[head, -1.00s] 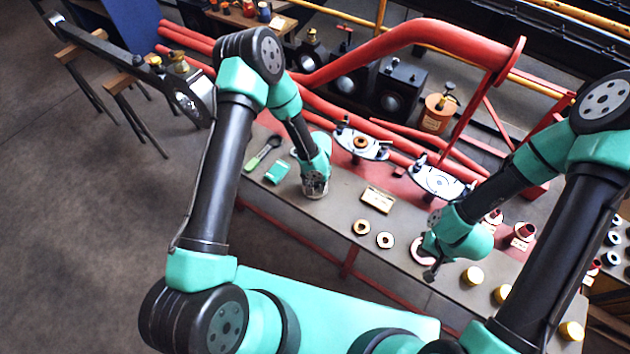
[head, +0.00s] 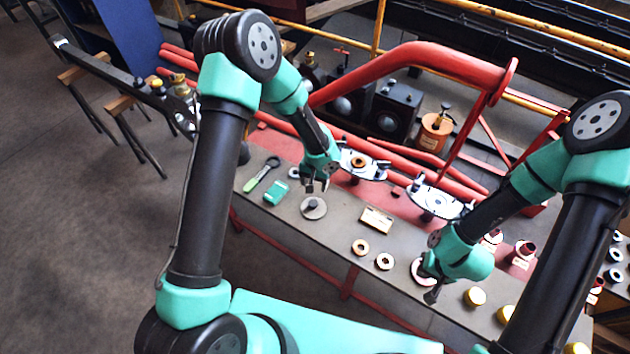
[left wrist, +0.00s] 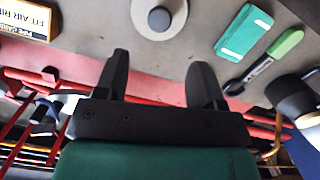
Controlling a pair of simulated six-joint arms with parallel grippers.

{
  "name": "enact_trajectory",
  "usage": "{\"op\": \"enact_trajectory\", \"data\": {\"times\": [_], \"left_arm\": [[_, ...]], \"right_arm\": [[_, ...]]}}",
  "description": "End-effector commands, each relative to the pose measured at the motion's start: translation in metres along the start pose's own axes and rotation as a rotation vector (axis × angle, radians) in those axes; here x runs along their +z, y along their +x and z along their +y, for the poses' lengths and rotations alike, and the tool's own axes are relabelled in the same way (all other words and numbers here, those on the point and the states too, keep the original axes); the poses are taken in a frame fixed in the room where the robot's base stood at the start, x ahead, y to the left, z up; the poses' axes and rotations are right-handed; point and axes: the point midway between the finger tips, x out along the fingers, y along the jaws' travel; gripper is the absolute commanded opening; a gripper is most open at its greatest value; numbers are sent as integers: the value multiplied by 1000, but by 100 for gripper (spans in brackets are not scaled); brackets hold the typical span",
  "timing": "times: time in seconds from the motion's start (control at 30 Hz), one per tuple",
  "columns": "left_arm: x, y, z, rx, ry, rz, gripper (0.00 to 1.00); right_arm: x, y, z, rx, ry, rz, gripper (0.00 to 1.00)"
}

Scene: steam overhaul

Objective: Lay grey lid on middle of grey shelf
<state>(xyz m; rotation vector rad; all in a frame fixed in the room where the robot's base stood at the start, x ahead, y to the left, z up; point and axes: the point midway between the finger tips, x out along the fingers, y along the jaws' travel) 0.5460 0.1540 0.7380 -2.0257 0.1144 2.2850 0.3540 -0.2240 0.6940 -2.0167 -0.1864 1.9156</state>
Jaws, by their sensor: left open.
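The grey lid (head: 313,211), a round disc with a dark knob, lies flat on the grey shelf (head: 335,232), toward its left part. In the left wrist view the lid (left wrist: 142,18) shows at the top edge, partly cut off, beyond my fingertips. My left gripper (head: 317,186) is open and empty, just behind and above the lid, apart from it. Its two dark fingers (left wrist: 158,75) are spread in the left wrist view. My right gripper (head: 432,294) hangs over the shelf's right part, beside a pale ring; its jaw state is unclear.
A green box (head: 276,193) and a green-handled tool (head: 261,174) lie left of the lid. A labelled box (head: 376,219) and two rings (head: 361,247) lie to its right. Red pipes (head: 415,150) run behind the shelf.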

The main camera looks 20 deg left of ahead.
Motion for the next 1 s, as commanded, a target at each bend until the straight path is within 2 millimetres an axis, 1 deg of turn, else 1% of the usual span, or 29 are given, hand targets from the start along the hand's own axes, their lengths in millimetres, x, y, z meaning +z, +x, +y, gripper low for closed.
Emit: {"op": "enact_trajectory", "data": {"times": [0.03,0.13,0.67,0.77,0.83,0.87,0.97,1.0], "left_arm": [[0,-4,0,1,-1,2,63],[0,-7,1,1,0,1,63],[2,-5,0,8,-1,-3,63],[13,3,-2,48,-5,-13,63],[28,12,-2,102,-11,-24,63],[36,17,-3,132,-16,-27,63],[70,35,-6,246,-46,-23,63],[85,41,-8,290,-64,-11,63]], "right_arm": [[0,0,0,0,0,0,0],[0,0,0,0,0,0,0],[0,0,0,0,0,0,0],[0,0,0,0,0,0,0],[0,0,0,0,0,0,0],[0,0,0,0,0,0,0],[0,0,0,0,0,0,0],[0,0,0,0,0,0,0]]}}
